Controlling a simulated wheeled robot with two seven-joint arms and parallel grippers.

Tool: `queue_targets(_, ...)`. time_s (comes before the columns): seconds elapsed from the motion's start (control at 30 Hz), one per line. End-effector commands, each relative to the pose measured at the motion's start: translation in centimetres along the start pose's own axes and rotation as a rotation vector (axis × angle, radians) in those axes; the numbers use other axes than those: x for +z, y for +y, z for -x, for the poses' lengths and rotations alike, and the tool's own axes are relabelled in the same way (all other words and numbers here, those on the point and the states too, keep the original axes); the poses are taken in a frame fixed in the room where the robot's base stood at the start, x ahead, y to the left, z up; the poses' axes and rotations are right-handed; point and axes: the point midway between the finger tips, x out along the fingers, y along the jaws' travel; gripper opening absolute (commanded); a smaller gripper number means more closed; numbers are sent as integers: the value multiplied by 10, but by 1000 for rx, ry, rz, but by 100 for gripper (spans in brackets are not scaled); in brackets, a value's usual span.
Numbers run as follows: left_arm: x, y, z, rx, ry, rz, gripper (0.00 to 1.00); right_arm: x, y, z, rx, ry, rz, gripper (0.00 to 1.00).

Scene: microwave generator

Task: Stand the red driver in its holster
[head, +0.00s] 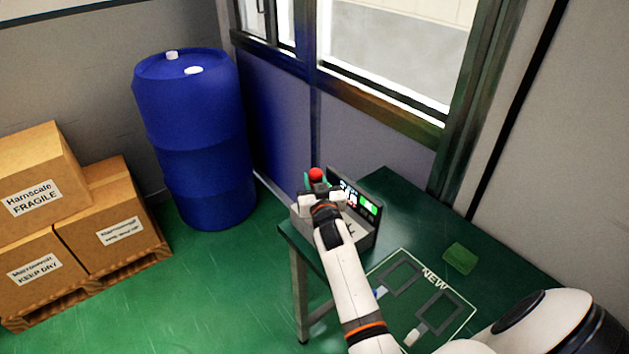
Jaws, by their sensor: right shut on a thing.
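The red driver (316,174) shows as a rounded red top just beyond my right gripper (321,196), at the left end of the green table. My right gripper is shut on the driver; the arm and gripper hide most of its length. A small teal-green part (307,182) shows beside the red top; I cannot tell whether it is the holster. Whether the driver's tip is inside a holster is hidden. My left gripper is not in view.
A grey unit (361,231) with a lit panel stands right of my gripper on the green table (395,190). A blue drum (195,135) and boxes (35,195) stand on the floor at left.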

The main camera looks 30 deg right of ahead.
Motion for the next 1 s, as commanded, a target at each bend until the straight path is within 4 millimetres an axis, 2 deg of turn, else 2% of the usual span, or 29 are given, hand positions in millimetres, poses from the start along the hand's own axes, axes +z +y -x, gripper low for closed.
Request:
queue_targets(0.57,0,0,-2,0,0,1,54,-1,0,0,0,-4,0,3)
queue_targets(0.6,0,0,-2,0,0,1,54,-1,0,0,0,-4,0,32)
queue_targets(0.73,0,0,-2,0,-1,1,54,-1,0,0,0,-3,0,53)
queue_targets(0.77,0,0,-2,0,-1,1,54,-1,0,0,0,-3,0,56)
queue_targets(1.0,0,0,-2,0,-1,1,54,-4,0,0,-1,4,1,56)
